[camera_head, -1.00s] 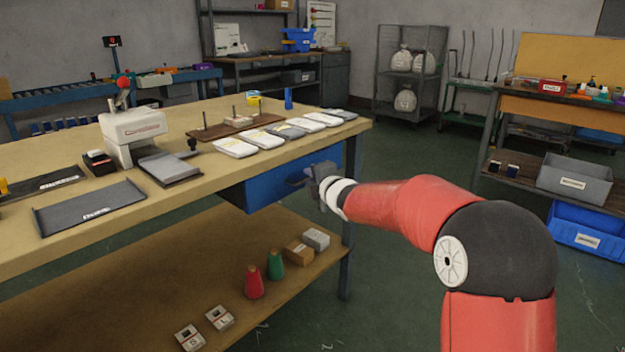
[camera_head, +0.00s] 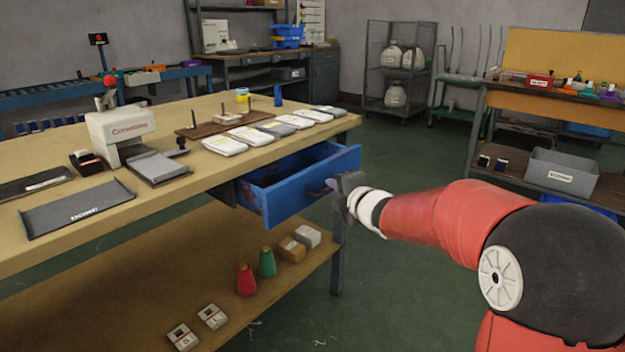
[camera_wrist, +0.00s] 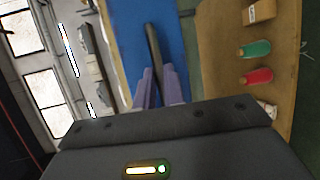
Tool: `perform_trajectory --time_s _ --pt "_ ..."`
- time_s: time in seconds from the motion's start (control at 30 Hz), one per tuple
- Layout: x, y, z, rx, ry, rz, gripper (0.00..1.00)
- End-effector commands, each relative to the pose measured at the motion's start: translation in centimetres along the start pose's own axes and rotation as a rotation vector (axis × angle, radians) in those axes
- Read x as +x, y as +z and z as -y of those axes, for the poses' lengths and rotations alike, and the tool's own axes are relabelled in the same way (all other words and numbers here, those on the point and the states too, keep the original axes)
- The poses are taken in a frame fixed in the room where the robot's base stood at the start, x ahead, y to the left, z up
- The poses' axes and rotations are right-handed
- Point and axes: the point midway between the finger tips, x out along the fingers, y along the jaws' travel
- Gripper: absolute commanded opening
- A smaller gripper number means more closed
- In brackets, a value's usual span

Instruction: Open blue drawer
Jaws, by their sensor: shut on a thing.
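The blue drawer (camera_head: 300,196) hangs under the wooden workbench top and stands well out from it, its inside partly in view. My gripper (camera_head: 333,186) is at the drawer's front face. In the wrist view my gripper's two pale purple fingers (camera_wrist: 160,86) are shut on a dark bar handle (camera_wrist: 153,52) in front of the blue drawer face (camera_wrist: 130,28). The handle is mostly hidden by my gripper in the head view.
The workbench (camera_head: 300,137) carries several folded packs, a white press (camera_head: 120,130) and dark trays. Its lower shelf (camera_head: 150,275) holds red and green cones and small boxes. Open green floor (camera_head: 400,160) lies right of the drawer. A grey bin (camera_head: 562,172) stands farther right.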

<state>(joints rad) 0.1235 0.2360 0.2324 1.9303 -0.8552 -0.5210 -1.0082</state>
Motion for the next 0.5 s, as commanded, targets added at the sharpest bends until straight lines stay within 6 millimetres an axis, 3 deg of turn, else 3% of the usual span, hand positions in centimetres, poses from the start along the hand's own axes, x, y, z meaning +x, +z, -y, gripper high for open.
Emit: perform_trajectory --time_s 0.03,0.2,0.5 --pt "-1.7 0.8 0.3 0.000 -0.003 0.005 0.00" --pt "-6.1 2.5 1.4 0.001 -0.003 0.004 0.00" --pt "-11.3 4.7 2.6 0.002 -0.003 0.001 0.00"
